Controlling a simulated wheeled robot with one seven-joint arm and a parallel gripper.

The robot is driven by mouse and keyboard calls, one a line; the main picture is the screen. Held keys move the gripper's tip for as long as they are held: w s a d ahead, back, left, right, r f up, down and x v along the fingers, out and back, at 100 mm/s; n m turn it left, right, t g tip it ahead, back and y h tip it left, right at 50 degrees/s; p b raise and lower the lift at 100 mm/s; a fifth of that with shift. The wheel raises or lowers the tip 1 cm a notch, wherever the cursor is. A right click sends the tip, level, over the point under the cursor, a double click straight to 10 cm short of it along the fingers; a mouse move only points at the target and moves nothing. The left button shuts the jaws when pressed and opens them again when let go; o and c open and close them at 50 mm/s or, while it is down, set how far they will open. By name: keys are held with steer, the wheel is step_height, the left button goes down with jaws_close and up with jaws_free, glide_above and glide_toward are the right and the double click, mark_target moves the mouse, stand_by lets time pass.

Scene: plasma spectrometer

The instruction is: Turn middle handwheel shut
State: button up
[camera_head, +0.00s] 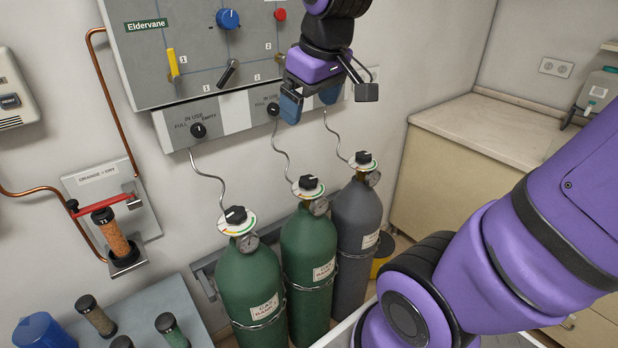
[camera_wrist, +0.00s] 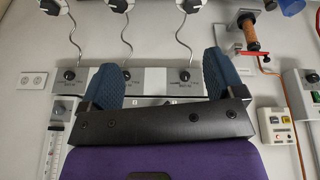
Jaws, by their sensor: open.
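The middle handwheel (camera_head: 308,183) is a black knob over a pale dial with coloured marks, on top of the middle green gas cylinder (camera_head: 308,245). In the wrist view, where the scene appears turned over, the middle handwheel (camera_wrist: 120,4) is cut by the top edge. My gripper (camera_head: 311,103) hangs in front of the wall panel, above the middle and right cylinders and clear of the handwheels. In the wrist view its blue fingers (camera_wrist: 160,65) are spread apart with nothing between them.
Similar handwheels stand on the left green cylinder (camera_head: 236,215) and right grey cylinder (camera_head: 363,158). Thin curved tubes run from them to the lower panel strip (camera_head: 235,112). A dryer tube (camera_head: 110,235) is on the left wall; a bench with capped tubes (camera_head: 175,305) is lower left.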

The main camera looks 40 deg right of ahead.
steer(key=w+d+f+n+g, duration=0.1)
steer(key=w+d+f, duration=0.25)
steer(key=w, duration=0.25)
steer(key=w+d+f+n+g, duration=0.1)
steer(key=w+d+f+n, duration=0.15)
steer(key=w+f, duration=0.3)
steer(key=n+g, duration=0.2)
glide_toward(309, 179)
step_height(309, 179, down, 9)
steer(key=shift+d+f, duration=0.1)
steer(key=shift+c, duration=0.5)
steer(key=c, duration=0.8)
